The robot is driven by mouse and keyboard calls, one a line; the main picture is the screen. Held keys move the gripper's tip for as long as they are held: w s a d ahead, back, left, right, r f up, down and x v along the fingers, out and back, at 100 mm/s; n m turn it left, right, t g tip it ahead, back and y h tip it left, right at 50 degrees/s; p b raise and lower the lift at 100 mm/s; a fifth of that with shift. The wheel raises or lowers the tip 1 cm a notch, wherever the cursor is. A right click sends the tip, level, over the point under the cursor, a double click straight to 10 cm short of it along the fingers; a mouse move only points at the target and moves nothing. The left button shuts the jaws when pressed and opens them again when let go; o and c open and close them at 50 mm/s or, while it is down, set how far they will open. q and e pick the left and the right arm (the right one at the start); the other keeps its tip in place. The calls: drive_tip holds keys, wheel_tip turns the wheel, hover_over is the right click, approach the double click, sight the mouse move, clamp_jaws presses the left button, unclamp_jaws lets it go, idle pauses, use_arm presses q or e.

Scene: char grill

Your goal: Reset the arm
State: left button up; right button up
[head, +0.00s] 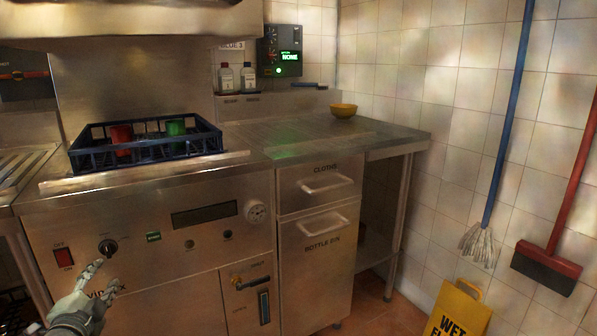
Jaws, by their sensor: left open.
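My left gripper (107,276) shows at the lower left, in front of the machine's steel front panel (150,215). Its fingers are apart, with nothing seen between them. The fingertips are close below a black knob (108,247); I cannot tell whether they touch the panel. A red switch (64,257) marked OFF and ON is to the left of the knob. My right gripper is not in view.
A dark blue crate (146,146) holding a red cup (122,139) and a green cup (176,127) stands on the machine. A steel counter (385,136) with a yellow bowl (343,110) is to the right. A yellow wet-floor sign (458,312), mop (480,245) and red broom (547,266) stand at right.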

use_arm(q)
drive_tip(key=s+d+f+n+g, duration=0.2)
drive_tip(key=s+f, duration=0.2)
drive_tip(key=f, duration=0.4)
drive_tip(key=s+d+f+n+g+h, duration=0.1)
drive_tip(key=s+d+f+n+g, duration=0.15)
drive_tip(key=s+f, duration=0.35)
drive_tip(key=s+d+f+n+g, duration=0.1)
drive_tip(key=s+d+f+g, duration=0.2)
drive_tip(key=f, duration=0.6)
drive_tip(key=s+d+f+n+g+h, duration=0.1)
drive_tip(key=s+d+f+g, duration=0.1)
drive_tip(key=s+d+f, duration=0.3)
drive_tip(key=s+d+f+n+g+h, duration=0.1)
drive_tip(key=s+d+f, duration=0.4)
drive_tip(key=s, duration=0.6)
drive_tip(key=shift+s+d+f+n+g+h, duration=0.25)
drive_tip(key=shift+s+f+n+g+h, duration=0.25)
drive_tip(key=shift+g, duration=0.75)
drive_tip(key=shift+w+f, duration=0.1)
drive_tip(key=shift+w, duration=0.05)
